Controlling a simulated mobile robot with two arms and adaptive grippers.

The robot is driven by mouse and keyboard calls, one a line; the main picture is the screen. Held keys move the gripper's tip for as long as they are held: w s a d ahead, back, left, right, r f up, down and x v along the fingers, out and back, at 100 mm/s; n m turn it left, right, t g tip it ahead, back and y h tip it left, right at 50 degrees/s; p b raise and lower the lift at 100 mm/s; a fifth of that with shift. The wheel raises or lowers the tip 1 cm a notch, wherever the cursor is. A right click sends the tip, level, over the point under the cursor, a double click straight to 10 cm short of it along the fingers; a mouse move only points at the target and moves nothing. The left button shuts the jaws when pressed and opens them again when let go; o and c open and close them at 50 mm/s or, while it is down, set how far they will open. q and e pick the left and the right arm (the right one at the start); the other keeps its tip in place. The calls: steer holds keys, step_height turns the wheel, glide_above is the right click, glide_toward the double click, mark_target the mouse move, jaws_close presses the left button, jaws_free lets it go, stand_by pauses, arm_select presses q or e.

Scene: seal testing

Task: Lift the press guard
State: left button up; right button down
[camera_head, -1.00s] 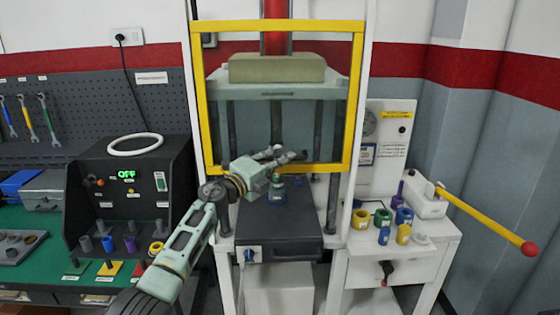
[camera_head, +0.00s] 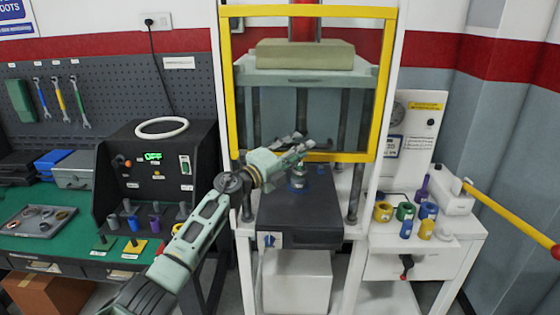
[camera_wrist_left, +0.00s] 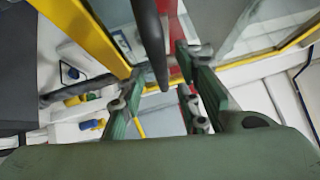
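The press guard is a yellow frame (camera_head: 383,95) around a clear pane on the front of the press. It is down, with its bottom bar just above the dark press base. My left gripper (camera_head: 303,143) is at the middle of that bottom bar, overlapping it in the head view. In the left wrist view the two green fingers (camera_wrist_left: 165,98) are apart, with yellow guard bars (camera_wrist_left: 90,38) beyond and beside them. I cannot tell whether a finger touches the bar. My right gripper is not in view.
A dark press base (camera_head: 300,210) lies below the gripper. A control box (camera_head: 155,170) stands on the green bench at left. A lever with a yellow handle (camera_head: 510,220) and several coloured rings and cylinders are on the white table (camera_head: 460,228) at right.

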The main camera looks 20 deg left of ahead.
arm_select(q)
steer(key=v, duration=0.9)
steer(key=shift+s, duration=0.15)
steer(key=shift+a+f, duration=0.15)
